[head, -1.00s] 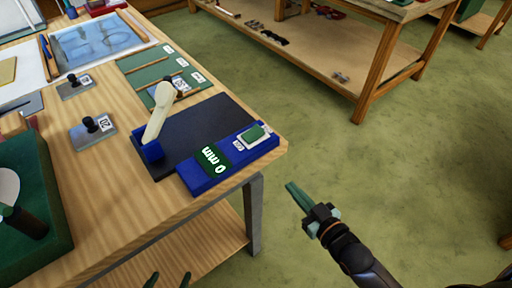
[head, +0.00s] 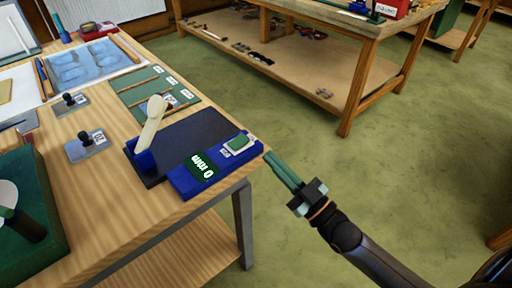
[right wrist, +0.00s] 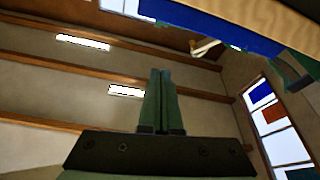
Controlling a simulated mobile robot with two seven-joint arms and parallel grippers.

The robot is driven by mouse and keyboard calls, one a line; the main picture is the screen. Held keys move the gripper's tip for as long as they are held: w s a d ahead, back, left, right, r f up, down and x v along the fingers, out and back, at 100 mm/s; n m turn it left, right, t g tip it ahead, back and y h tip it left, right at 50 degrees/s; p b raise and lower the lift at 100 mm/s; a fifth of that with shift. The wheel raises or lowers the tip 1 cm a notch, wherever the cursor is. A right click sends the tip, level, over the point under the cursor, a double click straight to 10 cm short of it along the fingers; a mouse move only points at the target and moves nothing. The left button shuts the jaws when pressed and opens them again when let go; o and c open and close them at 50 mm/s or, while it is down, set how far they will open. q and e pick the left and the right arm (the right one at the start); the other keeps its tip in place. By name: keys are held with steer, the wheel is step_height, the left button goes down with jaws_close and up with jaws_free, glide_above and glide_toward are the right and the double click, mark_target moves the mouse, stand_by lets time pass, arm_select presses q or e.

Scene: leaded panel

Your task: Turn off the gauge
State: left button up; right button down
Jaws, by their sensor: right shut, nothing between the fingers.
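The gauge is a blue base (head: 185,184) at the table's front right corner, with a dark plate and a pale upright arm (head: 152,122). Its green display (head: 201,168) reads "0 mm" and appears lit. A green button (head: 238,143) on a pale surround sits at the base's right end. My right gripper (head: 268,157) is shut and empty, just right of the button end, off the table's edge; I cannot tell if it touches. In the right wrist view my closed fingers (right wrist: 159,76) point up, and a blue strip of the gauge (right wrist: 225,28) crosses above them. My left gripper is not in view.
Two grey plates with black knobs (head: 87,145) lie left of the gauge. A green tray (head: 150,90) with wooden strips lies behind it. A green block (head: 40,210) stands at the front left. Green floor right of the table is open, before another bench (head: 300,70).

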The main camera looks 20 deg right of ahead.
step_height(320, 180, up, 3)
steer(key=p, duration=0.1)
glide_above(249, 150)
steer(key=shift+a+r, duration=0.2)
steer(key=shift+a, duration=0.2)
steer(key=f, duration=0.3)
steer(key=shift+d, duration=0.25)
steer(key=shift+d+f, duration=0.15)
steer(key=shift+f, duration=0.45)
